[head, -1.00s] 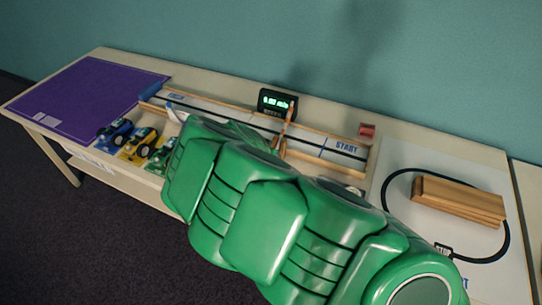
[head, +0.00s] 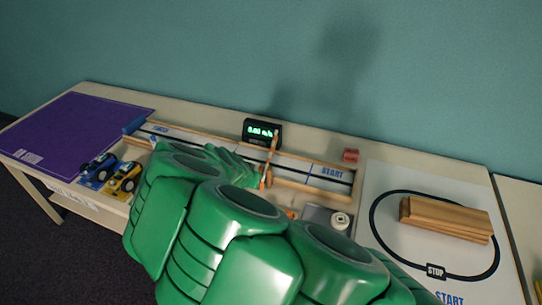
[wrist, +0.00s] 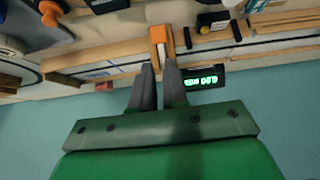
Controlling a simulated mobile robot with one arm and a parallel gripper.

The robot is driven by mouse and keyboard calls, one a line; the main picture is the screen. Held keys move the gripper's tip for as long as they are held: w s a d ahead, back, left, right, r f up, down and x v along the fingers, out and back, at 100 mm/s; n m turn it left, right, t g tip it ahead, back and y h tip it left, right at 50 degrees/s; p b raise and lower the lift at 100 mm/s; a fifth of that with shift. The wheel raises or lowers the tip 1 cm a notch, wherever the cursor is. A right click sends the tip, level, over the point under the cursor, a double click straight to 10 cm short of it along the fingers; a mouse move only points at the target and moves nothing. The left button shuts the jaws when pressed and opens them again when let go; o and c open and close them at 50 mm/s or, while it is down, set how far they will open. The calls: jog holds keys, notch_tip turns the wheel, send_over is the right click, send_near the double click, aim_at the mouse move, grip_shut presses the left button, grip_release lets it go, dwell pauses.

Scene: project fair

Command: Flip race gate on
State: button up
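The race gate (head: 271,155) shows as an orange and wooden upright at the track, in the middle of the head view; my green arm hides its lower part. A black display (head: 262,131) with green lit digits stands behind it and also shows in the wrist view (wrist: 203,81). In the wrist view my gripper (wrist: 159,63) has its two dark fingers close together, pointing at an orange and wooden part (wrist: 160,36) of the gate. Whether the fingertips touch it, or have something between them, I cannot tell. My fingers are hidden in the head view.
The wooden track (head: 312,175) runs along the table's back. Blue (head: 97,166) and yellow (head: 124,178) toy cars stand at the left, near a purple mat (head: 70,130). A grey box with a white knob (head: 341,221), a red block (head: 350,155) and a wooden block (head: 446,218) are at the right.

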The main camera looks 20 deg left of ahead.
notch_tip(320, 180, up, 10)
jog(key=shift+a+f, duration=0.1)
grip_shut()
notch_tip(320, 180, down, 11)
jog(key=s+a+m+g+y, duration=0.1)
jog(key=a+m+g+y, duration=0.2)
jog(key=g, duration=0.6)
jog(key=w+d+r+m+g+y, duration=0.2)
jog(key=w+d+r+y, duration=0.1)
jog(key=w+y, duration=0.3)
jog(key=w+d+r+m+g+y, duration=0.2)
jog(key=w+r+m+y, duration=0.15)
jog(key=w, duration=0.45)
jog(key=w+d+r+t+y, duration=0.15)
jog(key=w+d+y, duration=0.25)
jog(key=w+d, duration=0.5)
jog(key=w+d+r+t+y, duration=0.1)
jog(key=w+d+r+y, duration=0.3)
jog(key=d, duration=0.8)
send_near(273, 145)
jog(key=w+a+r, duration=0.3)
jog(key=w+a, duration=0.1)
jog(key=a, duration=0.2)
jog(key=shift+w+a+r+h, duration=0.2)
jog(key=shift+r+h, duration=0.15)
jog(key=shift+h, duration=0.1)
